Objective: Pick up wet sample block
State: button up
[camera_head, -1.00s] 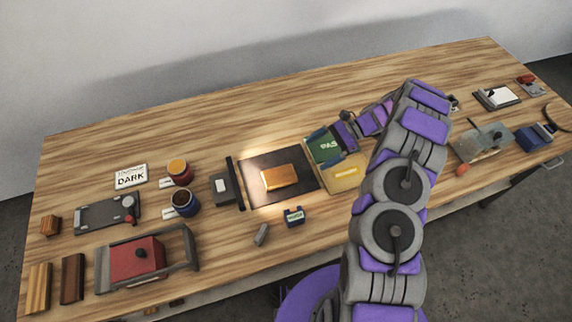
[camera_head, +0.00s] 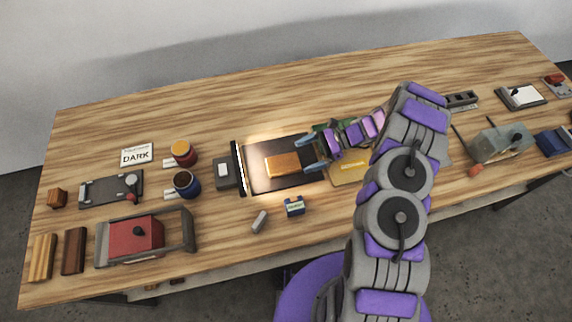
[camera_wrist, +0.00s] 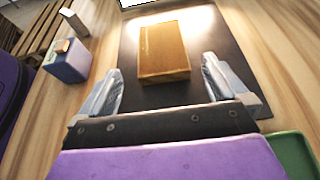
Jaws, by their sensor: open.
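The sample block, a glossy orange-brown block (camera_head: 283,165), lies flat on a dark mat (camera_head: 258,184). In the wrist view the block (camera_wrist: 163,50) is ahead of my gripper, with its near end roughly between the two fingertips. My gripper (camera_head: 309,154) is open and empty, at the right end of the block, with its fingers pointing left along it. In the wrist view the open fingers (camera_wrist: 161,70) show one on each side of the block's line. I cannot tell whether either finger touches it or how high they are.
A bright lamp bar (camera_head: 239,168) stands at the mat's left edge. A small blue box (camera_head: 294,207) and a grey piece (camera_head: 259,221) lie in front. A yellow pad (camera_head: 350,171) and a green pad (camera_wrist: 292,150) are under my arm. Paint cups (camera_head: 186,184) stand left.

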aim_at(286, 162)
jog(key=x, duration=0.5)
jog(key=b+x, duration=0.1)
jog(key=x, duration=0.1)
jog(key=shift+w+a+r, duration=0.15)
jog(key=shift+w+a, duration=0.05)
jog(key=shift+a, duration=0.15)
jog(key=shift+d, duration=0.45)
jog(key=shift+a, duration=0.5)
jog(key=c, duration=1)
jog(key=shift+s+d, duration=0.1)
jog(key=shift+d, duration=0.15)
jog(key=shift+c, duration=0.2)
